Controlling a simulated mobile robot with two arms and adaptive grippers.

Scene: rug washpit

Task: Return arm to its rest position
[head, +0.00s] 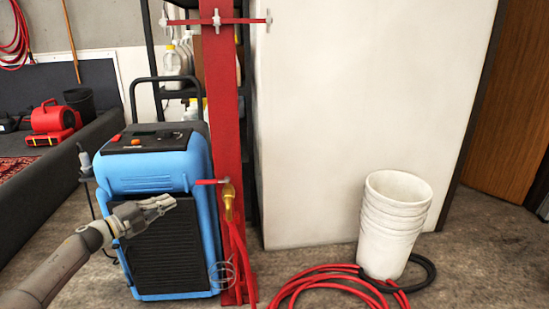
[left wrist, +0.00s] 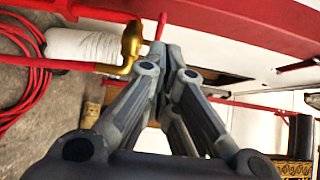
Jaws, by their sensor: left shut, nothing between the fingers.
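My left arm comes in from the lower left of the head view. Its gripper (head: 172,203) is shut and empty, in front of the blue machine (head: 155,172) and left of the brass valve (head: 228,202) on the red post (head: 222,95). The closed fingers (left wrist: 174,55) also show in the left wrist view, with the brass valve (left wrist: 130,48) just left of their tips and the red post (left wrist: 220,22) across the top. In the head view the valve has a red lever (head: 212,181). My right gripper is in neither view.
Red hose (head: 330,278) runs from the valve to a coil on the floor. Stacked white buckets (head: 395,222) stand beside it, before a white wall (head: 370,90). A red blower (head: 52,118) and a dark bin (head: 80,103) are at the left. Some floor at the lower right is bare.

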